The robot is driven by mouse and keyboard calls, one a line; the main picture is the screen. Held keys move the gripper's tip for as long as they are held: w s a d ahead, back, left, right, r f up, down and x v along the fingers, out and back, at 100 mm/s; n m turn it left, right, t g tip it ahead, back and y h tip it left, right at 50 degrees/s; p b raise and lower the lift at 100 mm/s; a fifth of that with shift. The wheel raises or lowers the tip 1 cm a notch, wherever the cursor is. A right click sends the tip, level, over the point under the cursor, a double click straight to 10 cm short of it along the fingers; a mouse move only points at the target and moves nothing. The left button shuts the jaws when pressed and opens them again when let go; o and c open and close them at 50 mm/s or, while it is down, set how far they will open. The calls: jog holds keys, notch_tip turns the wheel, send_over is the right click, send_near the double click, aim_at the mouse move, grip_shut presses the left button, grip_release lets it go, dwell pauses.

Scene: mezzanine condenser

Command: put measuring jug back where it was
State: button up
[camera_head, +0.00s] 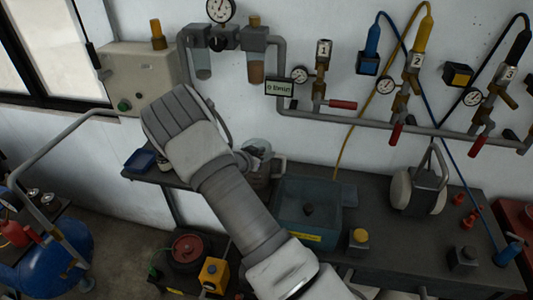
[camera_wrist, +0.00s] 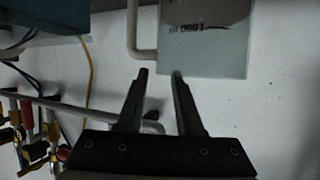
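A clear jug-like container (camera_wrist: 205,45) with a pale side handle (camera_wrist: 143,35) and dark print shows in the wrist view, at the top and cut off by the frame edge. My gripper (camera_wrist: 160,73) is open and empty. Its two fingertips are close to the container's rim in the picture; I cannot tell the gap in depth. In the head view, a glassy vessel (camera_head: 262,166), probably the same jug, stands on the bench, partly hidden by my arm. My fingers are hidden behind my arm there.
The dark bench (camera_head: 375,205) carries a clear blue-green bin (camera_head: 308,222) and a grey round device (camera_head: 418,190). A small blue tray (camera_head: 140,160) lies left. Pipes and red-handled valves (camera_head: 342,104) line the wall above. A yellow hose (camera_head: 345,150) hangs down.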

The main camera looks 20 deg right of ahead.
jog(key=v, duration=1.1)
jog(key=w+a+r+n+t+y, duration=0.25)
jog(key=a+r+y, duration=0.4)
jog(key=r, duration=0.35)
jog(key=s+a+r+n+y, duration=0.4)
jog(key=s+r+y, duration=0.2)
jog(key=s+r, duration=0.3)
jog(key=s+d+r+n+g+h, duration=0.1)
jog(key=s+d+n+g, duration=0.1)
jog(key=s, duration=1)
jog(key=s+d+r+n+g+h, duration=0.1)
jog(key=s+d+r+n+g, duration=0.1)
jog(key=s, duration=1.1)
jog(key=shift+d+n+g+b, duration=0.35)
jog(key=shift+d+g+b, duration=0.1)
jog(key=shift+d, duration=0.6)
jog(key=shift+f, duration=0.1)
jog(key=shift+f+b, duration=0.8)
jog(key=shift+b, duration=0.05)
